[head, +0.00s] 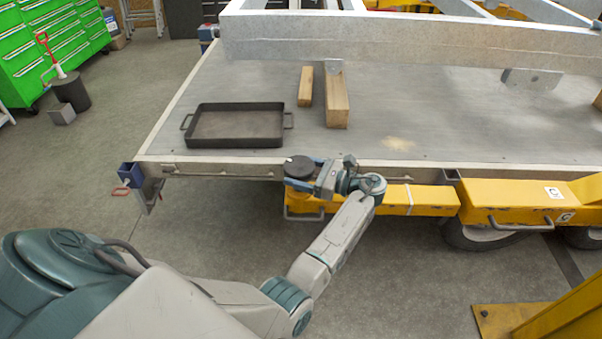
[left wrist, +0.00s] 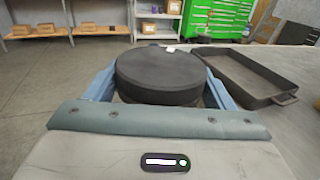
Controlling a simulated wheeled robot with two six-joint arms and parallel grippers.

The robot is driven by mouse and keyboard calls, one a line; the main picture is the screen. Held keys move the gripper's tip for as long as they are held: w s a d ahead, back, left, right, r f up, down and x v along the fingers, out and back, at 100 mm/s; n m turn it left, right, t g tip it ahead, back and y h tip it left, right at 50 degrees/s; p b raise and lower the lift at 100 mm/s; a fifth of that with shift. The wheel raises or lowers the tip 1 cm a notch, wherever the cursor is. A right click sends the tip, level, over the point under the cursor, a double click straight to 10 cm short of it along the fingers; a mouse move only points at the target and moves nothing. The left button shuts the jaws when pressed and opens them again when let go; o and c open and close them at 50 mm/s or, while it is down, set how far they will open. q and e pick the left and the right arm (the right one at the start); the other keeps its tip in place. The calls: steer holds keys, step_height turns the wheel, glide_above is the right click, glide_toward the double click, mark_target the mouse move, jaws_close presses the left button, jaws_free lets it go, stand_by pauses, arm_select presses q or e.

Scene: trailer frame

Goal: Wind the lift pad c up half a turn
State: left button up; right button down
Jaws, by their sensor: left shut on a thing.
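The lift pad (head: 298,165) is a dark round disc just outside the trailer deck's near edge, above a yellow beam. I cannot read a letter on it. My left gripper (head: 301,175) is shut on it, its blue fingers at the pad's sides. In the left wrist view the pad (left wrist: 160,70) sits flat between the two fingers (left wrist: 160,93), with a small white mark at its far rim. The pad's underside and whatever carries it are hidden. My right gripper is not in view.
A black tray (head: 237,127) and two wooden blocks (head: 337,100) lie on the grey deck (head: 430,120). The yellow beam (head: 425,199) and a yellow box (head: 515,200) with a handle and white labels run along the near side.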

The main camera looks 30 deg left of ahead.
arm_select(q)
steer(key=shift+f+n+g, duration=0.25)
steer(key=shift+n+g, duration=0.25)
steer(key=shift+g, duration=0.3)
steer(key=shift+s+g+h, duration=0.1)
steer(key=shift+g+h, duration=0.2)
